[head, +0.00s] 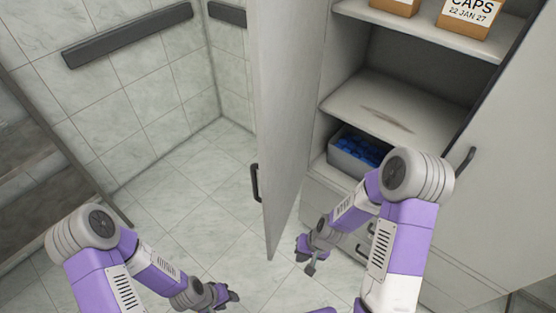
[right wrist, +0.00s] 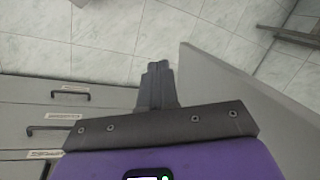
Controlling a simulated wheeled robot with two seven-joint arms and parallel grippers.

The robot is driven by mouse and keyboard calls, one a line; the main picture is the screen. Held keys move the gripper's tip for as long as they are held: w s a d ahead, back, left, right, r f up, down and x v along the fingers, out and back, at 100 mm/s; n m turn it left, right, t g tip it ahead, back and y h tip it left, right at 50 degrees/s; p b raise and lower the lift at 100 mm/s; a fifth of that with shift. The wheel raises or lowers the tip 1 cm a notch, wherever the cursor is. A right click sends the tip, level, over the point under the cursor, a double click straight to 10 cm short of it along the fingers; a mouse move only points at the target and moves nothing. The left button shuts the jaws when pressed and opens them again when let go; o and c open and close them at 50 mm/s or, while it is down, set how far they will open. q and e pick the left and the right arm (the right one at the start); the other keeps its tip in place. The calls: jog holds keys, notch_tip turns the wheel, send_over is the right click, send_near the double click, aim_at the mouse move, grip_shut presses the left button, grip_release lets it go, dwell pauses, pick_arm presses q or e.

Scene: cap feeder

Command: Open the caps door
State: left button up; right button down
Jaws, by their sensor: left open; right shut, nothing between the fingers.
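The tall grey cabinet door (head: 282,120) stands swung wide open, showing the shelves behind it. Its black handle (head: 255,183) is on the door's left face. A box labelled CAPS (head: 468,14) sits on the upper shelf. My right gripper (head: 307,263) is shut and empty, low and just right of the open door's bottom corner, apart from the handle. In the right wrist view my right gripper (right wrist: 158,80) shows closed fingers, with the door panel (right wrist: 240,88) to their right. My left gripper (head: 230,297) is open and empty, low over the floor, left of the door.
A grey bin (head: 352,158) with blue items stands on the lower shelf. A second door (head: 500,165) on the right is closed. Drawers with black handles (right wrist: 70,95) are left of my right gripper. Tiled floor (head: 190,210) is free left of the open door.

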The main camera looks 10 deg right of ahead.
jog(key=w+d+r+m+t+y+p, duration=0.1)
jog(key=d+r+p, duration=0.1)
jog(key=r, duration=1)
jog(key=w+d+r+t+y+p, duration=0.2)
jog(key=r, duration=1.1)
jog(key=w+d+r+m+t+y+p, duration=0.1)
jog(key=d+r+p, duration=0.15)
jog(key=r, duration=0.95)
send_near(276, 177)
jog(key=x, duration=0.5)
jog(key=shift+d+f+b, duration=0.1)
jog(key=shift+f+b, duration=0.25)
jog(key=shift+f, duration=0.2)
jog(key=shift+w+a, duration=0.2)
jog(key=shift+w, duration=0.05)
